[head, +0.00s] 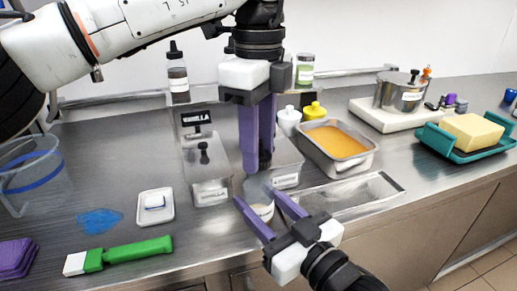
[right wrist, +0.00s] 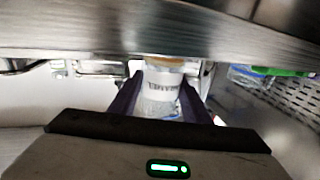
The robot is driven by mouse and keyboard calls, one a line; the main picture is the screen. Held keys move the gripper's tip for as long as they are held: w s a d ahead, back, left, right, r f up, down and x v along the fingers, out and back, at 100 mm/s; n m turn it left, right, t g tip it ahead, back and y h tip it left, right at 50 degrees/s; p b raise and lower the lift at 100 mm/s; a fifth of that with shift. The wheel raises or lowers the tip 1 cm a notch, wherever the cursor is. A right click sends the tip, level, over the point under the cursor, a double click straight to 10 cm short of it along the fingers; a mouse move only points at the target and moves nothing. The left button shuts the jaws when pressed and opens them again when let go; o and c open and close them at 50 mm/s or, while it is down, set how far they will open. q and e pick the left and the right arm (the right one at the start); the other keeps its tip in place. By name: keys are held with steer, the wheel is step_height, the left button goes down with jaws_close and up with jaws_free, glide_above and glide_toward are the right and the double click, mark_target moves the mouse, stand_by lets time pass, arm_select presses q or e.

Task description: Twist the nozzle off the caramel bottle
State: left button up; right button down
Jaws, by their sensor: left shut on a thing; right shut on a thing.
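My left gripper (head: 259,163) points straight down and is shut on a small dark piece, apparently the nozzle (head: 265,160). Its fingers hide most of that piece. My right gripper (head: 262,217) reaches in from the lower right, below the left one, and is shut on the caramel bottle (head: 261,211). The bottle is clear with a white label, and it shows between the purple fingers in the right wrist view (right wrist: 160,90). The label text is too blurred to read. I cannot tell whether the nozzle still touches the bottle's neck.
Behind the grippers are a lidded VANILLA tub (head: 207,170), a pan of orange mix (head: 337,141) and a dark-tipped squeeze bottle (head: 177,75). A green-handled brush (head: 130,253) and a small white dish (head: 155,206) lie left. The steel counter's front edge runs beneath my right gripper.

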arm_select(q)
steer(key=shift+r, duration=2.05)
arm_select(e)
steer(key=c, duration=0.9)
jaws_free()
